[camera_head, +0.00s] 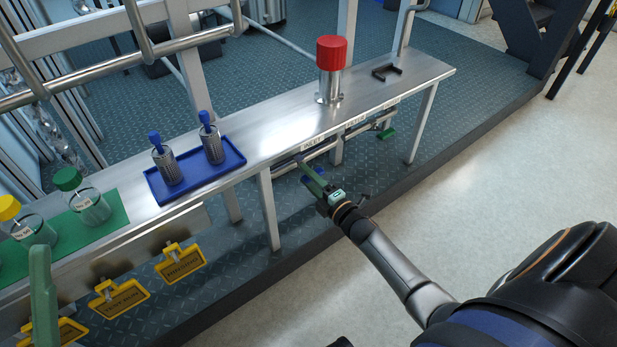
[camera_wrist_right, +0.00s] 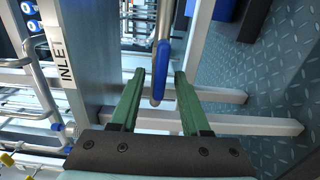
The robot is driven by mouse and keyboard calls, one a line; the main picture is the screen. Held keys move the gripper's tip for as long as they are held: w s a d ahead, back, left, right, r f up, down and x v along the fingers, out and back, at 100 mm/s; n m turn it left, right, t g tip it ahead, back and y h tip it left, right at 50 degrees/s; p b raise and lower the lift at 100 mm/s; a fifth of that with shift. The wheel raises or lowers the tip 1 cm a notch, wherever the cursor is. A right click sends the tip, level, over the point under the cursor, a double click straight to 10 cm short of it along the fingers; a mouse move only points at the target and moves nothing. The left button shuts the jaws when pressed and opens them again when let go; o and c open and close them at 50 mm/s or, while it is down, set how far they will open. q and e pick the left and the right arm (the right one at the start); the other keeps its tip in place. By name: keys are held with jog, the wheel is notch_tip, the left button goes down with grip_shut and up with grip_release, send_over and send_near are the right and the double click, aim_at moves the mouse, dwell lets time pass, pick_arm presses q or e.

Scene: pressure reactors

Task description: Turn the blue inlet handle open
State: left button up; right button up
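The blue inlet handle (camera_wrist_right: 161,72) shows in the right wrist view as a long blue lever, lying between the fingertips of my right gripper (camera_wrist_right: 158,78). The right gripper is open, with a visible gap on both sides of the handle. In the head view my right gripper (camera_head: 311,173) is below the bench's front edge, under the INLET label (camera_head: 313,144). A bit of blue (camera_head: 313,181) shows beside its fingers there; most of the handle is hidden. Part of my left gripper (camera_head: 42,290) shows at the lower left; its opening cannot be made out.
The steel bench (camera_head: 275,135) carries a red-capped cylinder (camera_head: 331,68), a blue tray (camera_head: 232,164) with two metal vessels, and capped jars on a green mat (camera_head: 116,212). A green handle (camera_head: 387,133) is further right. Yellow tags (camera_head: 181,263) hang in front. Bench legs stand near the gripper.

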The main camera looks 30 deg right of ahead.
jog(key=shift+s+r, duration=0.1)
jog(key=shift+s, duration=0.4)
pick_arm(q)
jog(key=r+p, duration=0.1)
jog(key=r, duration=0.1)
jog(key=r+p, duration=0.1)
jog(key=p, duration=0.1)
jog(key=shift+a+r+m+p, duration=0.2)
jog(key=shift+r+m+p, duration=0.1)
jog(key=shift+r, duration=0.1)
pick_arm(e)
jog(key=s, duration=1.1)
jog(key=shift+s+d, duration=0.25)
jog(key=shift+d, duration=0.2)
